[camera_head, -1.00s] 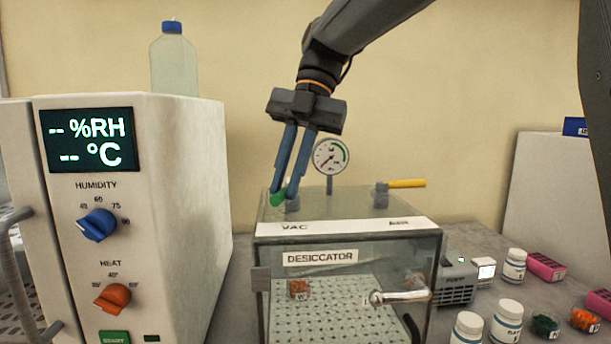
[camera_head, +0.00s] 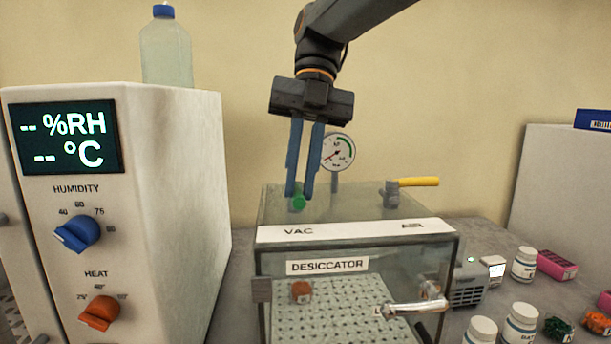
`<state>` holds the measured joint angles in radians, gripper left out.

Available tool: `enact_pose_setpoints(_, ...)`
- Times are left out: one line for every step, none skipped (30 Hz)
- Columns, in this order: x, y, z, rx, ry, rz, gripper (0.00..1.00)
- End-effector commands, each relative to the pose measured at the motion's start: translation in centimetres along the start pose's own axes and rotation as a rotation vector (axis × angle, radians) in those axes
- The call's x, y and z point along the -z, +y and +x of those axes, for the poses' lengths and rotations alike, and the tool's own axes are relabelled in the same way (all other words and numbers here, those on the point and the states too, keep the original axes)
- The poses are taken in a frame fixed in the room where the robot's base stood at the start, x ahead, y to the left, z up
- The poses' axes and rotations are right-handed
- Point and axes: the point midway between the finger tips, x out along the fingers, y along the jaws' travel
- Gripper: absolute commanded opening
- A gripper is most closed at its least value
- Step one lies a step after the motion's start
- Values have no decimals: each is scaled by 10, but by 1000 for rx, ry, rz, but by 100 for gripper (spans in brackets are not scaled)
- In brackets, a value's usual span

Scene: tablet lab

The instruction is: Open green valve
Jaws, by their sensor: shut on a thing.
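The green valve (camera_head: 298,203) is on top of the clear desiccator (camera_head: 350,252), above its VAC label. Only a small rounded green end shows, pointing toward the camera between my blue fingertips. My gripper (camera_head: 299,193) comes down from above and is shut on the green valve. The fingers hide the rest of its handle and most of its stem.
A yellow valve handle (camera_head: 418,182) points right on the desiccator's top. A pressure gauge (camera_head: 338,151) stands just behind my fingers. A large white humidity cabinet (camera_head: 170,200) is on the left. Bottles (camera_head: 524,264) and small coloured items are at the right.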

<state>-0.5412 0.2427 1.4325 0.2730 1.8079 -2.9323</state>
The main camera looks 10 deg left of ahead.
Motion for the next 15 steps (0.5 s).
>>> enact_pose_setpoints(0, 0, 0, -1, -1, -1, 0)
enact_pose_setpoints(0, 0, 0, -1, -1, -1, 0)
enact_pose_setpoints(0, 0, 0, -1, -1, 0, 0)
enact_pose_setpoints(0, 0, 0, -1, -1, 0, 0)
enact_pose_setpoints(0, 0, 0, -1, -1, 0, 0)
enact_pose_setpoints(0, -1, 0, -2, -1, 1, 18)
enact_pose_setpoints(0, -1, 0, -2, -1, 2, 23)
enact_pose_setpoints(0, -1, 0, -2, -1, 2, 28)
enact_pose_setpoints(0, -1, 0, -2, -1, 2, 32)
enact_pose_setpoints(0, -1, 0, -2, -1, 2, 32)
enact_pose_setpoints(0, -1, 0, -2, -1, 2, 32)
enact_pose_setpoints(0, -1, 0, -2, -1, 3, 32)
enact_pose_setpoints(0, -1, 0, -2, -1, 3, 32)
enact_pose_setpoints(0, -1, 0, -2, -1, 3, 32)
enact_pose_setpoints(0, -1, 0, -2, 0, 3, 32)
